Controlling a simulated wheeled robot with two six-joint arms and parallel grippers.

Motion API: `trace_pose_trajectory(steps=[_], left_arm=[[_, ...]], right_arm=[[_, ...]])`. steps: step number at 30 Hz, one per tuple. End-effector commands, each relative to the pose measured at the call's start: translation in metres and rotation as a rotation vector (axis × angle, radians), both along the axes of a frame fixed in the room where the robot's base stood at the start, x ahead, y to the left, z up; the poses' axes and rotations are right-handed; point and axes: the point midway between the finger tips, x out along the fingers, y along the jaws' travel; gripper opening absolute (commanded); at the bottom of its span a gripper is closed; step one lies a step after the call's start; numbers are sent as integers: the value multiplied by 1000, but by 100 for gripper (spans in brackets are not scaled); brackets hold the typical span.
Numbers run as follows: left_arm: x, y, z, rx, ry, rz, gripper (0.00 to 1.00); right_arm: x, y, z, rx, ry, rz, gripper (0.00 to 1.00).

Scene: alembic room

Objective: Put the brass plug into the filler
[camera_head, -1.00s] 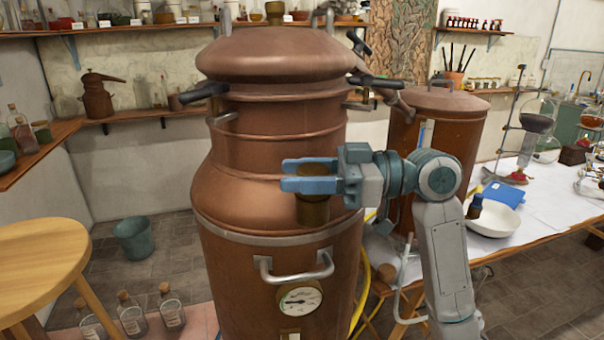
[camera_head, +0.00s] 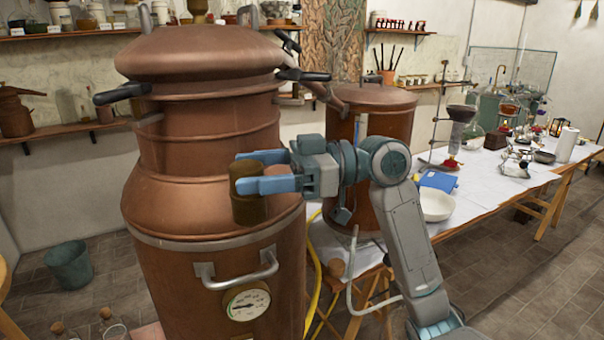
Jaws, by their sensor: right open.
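A brass cylinder (camera_head: 247,208) stands upright at the right shoulder of the large copper still (camera_head: 190,190). Its wide top shows between the fingers of my right gripper (camera_head: 250,172), and its body shows below them. The near finger hides its middle, so I cannot tell where the plug ends and the filler starts. My right gripper is open, with one finger on the far side and one on the near side of the brass top. I cannot tell whether the fingers touch it. My left gripper is out of view.
A black-handled clamp (camera_head: 302,75) juts from the still's neck. A front handle (camera_head: 238,275) and a gauge (camera_head: 247,301) sit below the filler. A second copper vessel (camera_head: 370,130) and a table with glassware (camera_head: 470,185) stand to the right.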

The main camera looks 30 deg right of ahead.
Motion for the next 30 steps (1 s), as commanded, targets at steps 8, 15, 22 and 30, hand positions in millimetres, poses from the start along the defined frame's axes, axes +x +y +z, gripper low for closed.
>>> trace_pose_trajectory(steps=[8,15,22,30], left_arm=[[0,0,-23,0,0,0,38],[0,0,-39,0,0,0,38],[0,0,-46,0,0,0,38],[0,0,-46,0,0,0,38]], right_arm=[[-9,-34,-5,-5,0,-3,69],[-16,-59,-4,-3,0,-2,69],[-20,-72,-1,-1,-1,0,69],[-21,-74,0,1,0,1,69]])
